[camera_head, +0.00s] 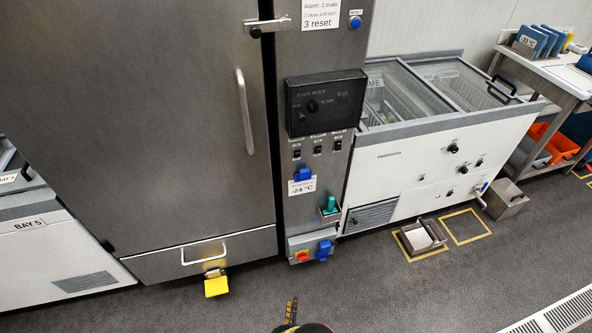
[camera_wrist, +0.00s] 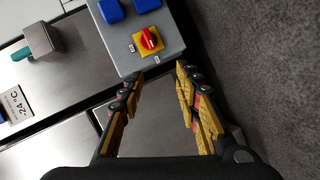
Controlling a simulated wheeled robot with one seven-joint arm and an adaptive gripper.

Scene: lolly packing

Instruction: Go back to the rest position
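My gripper (camera_wrist: 159,74) shows in the wrist view with its two yellow-padded fingers spread apart and nothing between them. Its fingertips appear over the lower edge of a grey switch box (camera_wrist: 120,45); I cannot tell how close they are to it. The box has a red rotary switch (camera_wrist: 149,40) on a yellow plate and blue sockets (camera_wrist: 147,5). In the head view the same box (camera_head: 296,243) sits low on the steel control column. A dark shape and a striped strip at the bottom edge there seem to be part of my arm.
A large steel cabinet (camera_head: 140,120) stands left, with a yellow pedal (camera_head: 216,286) jutting out at floor level. A white chest freezer (camera_head: 420,160) stands right of the column, with a metal tray (camera_head: 420,236) on the floor before it. The dark floor (camera_head: 400,300) in front is clear.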

